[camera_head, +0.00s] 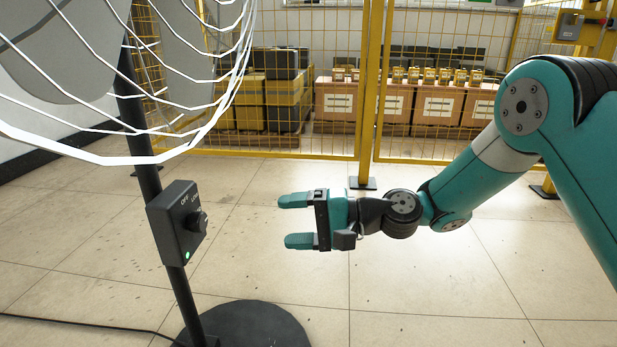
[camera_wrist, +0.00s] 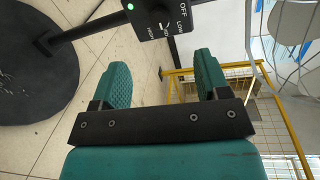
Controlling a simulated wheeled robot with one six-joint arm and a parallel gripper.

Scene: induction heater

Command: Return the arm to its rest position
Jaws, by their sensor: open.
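My gripper (camera_head: 285,221) is open and empty in the head view. Its two teal fingers point left toward a black control box (camera_head: 178,222) on a fan's post, with a clear gap between them. The arm reaches in from the right side. In the wrist view my gripper's fingers (camera_wrist: 162,82) are apart with nothing between them. The control box (camera_wrist: 158,18) shows beyond the fingertips at the top, with a dial, the words OFF and LOW, and a lit green light.
The fan's white wire cage (camera_head: 150,158) fills the upper left. Its round black base (camera_head: 255,325) stands on the tiled floor, and a cable (camera_head: 75,324) runs left. A yellow mesh fence (camera_head: 367,120) stands behind, with boxes beyond it. The floor below the arm is clear.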

